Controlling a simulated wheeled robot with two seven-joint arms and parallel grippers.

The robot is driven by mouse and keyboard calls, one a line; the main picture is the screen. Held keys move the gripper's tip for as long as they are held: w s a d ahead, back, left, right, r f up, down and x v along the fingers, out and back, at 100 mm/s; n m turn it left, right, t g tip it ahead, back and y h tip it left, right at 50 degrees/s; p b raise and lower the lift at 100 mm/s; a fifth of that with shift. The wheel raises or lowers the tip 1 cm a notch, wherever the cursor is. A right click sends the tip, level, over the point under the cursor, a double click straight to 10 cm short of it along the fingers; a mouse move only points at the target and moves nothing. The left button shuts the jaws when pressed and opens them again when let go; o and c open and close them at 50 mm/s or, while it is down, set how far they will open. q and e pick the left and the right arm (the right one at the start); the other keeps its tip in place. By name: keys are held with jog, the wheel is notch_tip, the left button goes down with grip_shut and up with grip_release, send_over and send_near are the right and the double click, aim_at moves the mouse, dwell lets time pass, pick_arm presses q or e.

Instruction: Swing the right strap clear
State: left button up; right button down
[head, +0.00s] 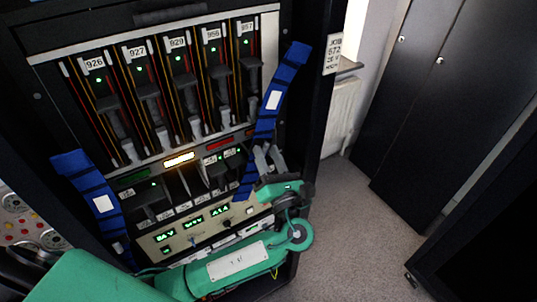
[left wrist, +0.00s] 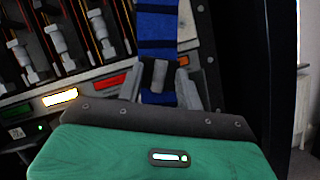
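The right strap (head: 267,127) is a blue band with dark stripes and a white label. It runs slanting down the right side of the rack front. My left gripper (head: 269,160) reaches its lower part, with one grey finger on each side. In the left wrist view the right strap (left wrist: 157,35) passes between the fingers of my left gripper (left wrist: 160,86), with a grey buckle-like piece (left wrist: 155,75) on it. The fingers stand apart; contact with the strap is unclear. The strap's lower end is partly hidden by the gripper. My right gripper is not in view.
The black rack (head: 316,110) holds several numbered modules with green lights. A left blue strap (head: 92,190) hangs on its left side. A panel with green displays (head: 205,223) sits below. Grey floor (head: 355,225) is clear to the right, before dark cabinets (head: 405,90).

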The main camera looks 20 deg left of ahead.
pick_arm(q)
grip_shut()
jog(key=shift+w+d+f, duration=0.1)
jog(key=shift+w+f, duration=0.05)
jog(key=w+d+f+n+g+y+b, duration=0.1)
jog(key=w+d+n+g+y+b, duration=0.2)
jog(key=w+d+n+b, duration=0.4)
jog(key=w+n+b, duration=0.1)
jog(key=w+b, duration=0.1)
jog(key=b, duration=0.1)
jog(key=shift+f, duration=0.4)
grip_release()
jog(key=shift+s+a, duration=0.1)
jog(key=shift+s, duration=0.05)
